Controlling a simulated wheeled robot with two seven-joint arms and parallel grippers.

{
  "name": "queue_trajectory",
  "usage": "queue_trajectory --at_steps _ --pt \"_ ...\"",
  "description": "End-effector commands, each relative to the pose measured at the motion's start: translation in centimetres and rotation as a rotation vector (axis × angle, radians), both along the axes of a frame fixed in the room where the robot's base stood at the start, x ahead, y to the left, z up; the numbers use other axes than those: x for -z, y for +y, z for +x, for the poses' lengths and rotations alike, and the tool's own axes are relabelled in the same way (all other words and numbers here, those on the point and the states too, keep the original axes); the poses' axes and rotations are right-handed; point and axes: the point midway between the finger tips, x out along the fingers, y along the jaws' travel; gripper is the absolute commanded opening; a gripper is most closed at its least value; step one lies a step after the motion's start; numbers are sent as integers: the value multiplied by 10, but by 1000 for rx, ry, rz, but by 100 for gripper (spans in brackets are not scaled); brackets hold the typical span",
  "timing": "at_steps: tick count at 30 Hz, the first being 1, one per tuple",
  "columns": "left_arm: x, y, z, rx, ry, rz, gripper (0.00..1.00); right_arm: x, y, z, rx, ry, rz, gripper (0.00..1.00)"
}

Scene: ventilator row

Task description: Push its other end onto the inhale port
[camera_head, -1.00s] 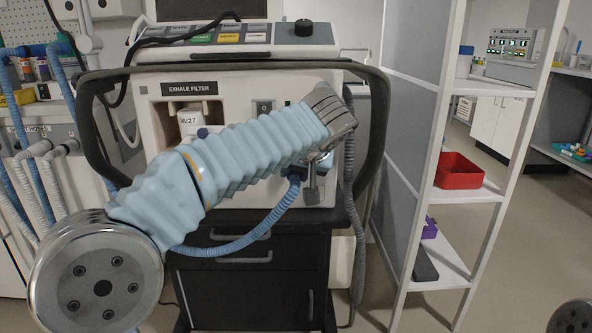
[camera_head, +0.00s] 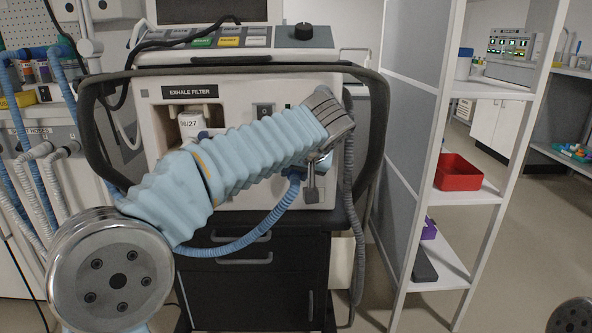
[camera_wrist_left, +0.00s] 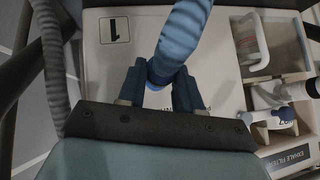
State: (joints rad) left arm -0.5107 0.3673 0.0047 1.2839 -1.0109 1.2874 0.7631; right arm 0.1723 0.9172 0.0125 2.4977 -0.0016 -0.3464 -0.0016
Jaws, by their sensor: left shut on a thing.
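My left gripper (camera_wrist_left: 158,88) is shut on the end cuff of a blue ribbed hose (camera_wrist_left: 180,32), in front of the ventilator's front panel (camera_wrist_left: 215,62). In the head view the left gripper is mostly hidden behind my sleeved arm. There the blue hose (camera_head: 262,233) hangs from the gripper in a curve down and left across the cart's drawers. The inhale port itself is hidden behind the gripper and cuff; a printed label beside them is partly covered. I cannot tell whether the cuff touches the port. My right gripper is not in view.
The exhale filter bay (camera_head: 188,118) with a white filter is left of my wrist. A black rail (camera_head: 92,135) frames the ventilator. A grey hose (camera_head: 357,240) hangs at its right side. A white shelf rack with a red bin (camera_head: 459,172) stands at the right.

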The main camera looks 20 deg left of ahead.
Motion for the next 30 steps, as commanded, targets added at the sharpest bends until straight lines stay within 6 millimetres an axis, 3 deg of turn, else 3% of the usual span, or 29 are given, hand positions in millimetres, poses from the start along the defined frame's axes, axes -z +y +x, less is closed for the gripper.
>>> queue_trajectory --at_steps 14,15,20,30 --pt "1 1 1 -2 0 1 0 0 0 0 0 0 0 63" --pt "1 1 1 -2 1 1 39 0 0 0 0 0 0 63" --pt "1 1 0 -2 1 1 63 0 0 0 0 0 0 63" --pt "-2 -1 -1 -1 0 1 64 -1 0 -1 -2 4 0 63"
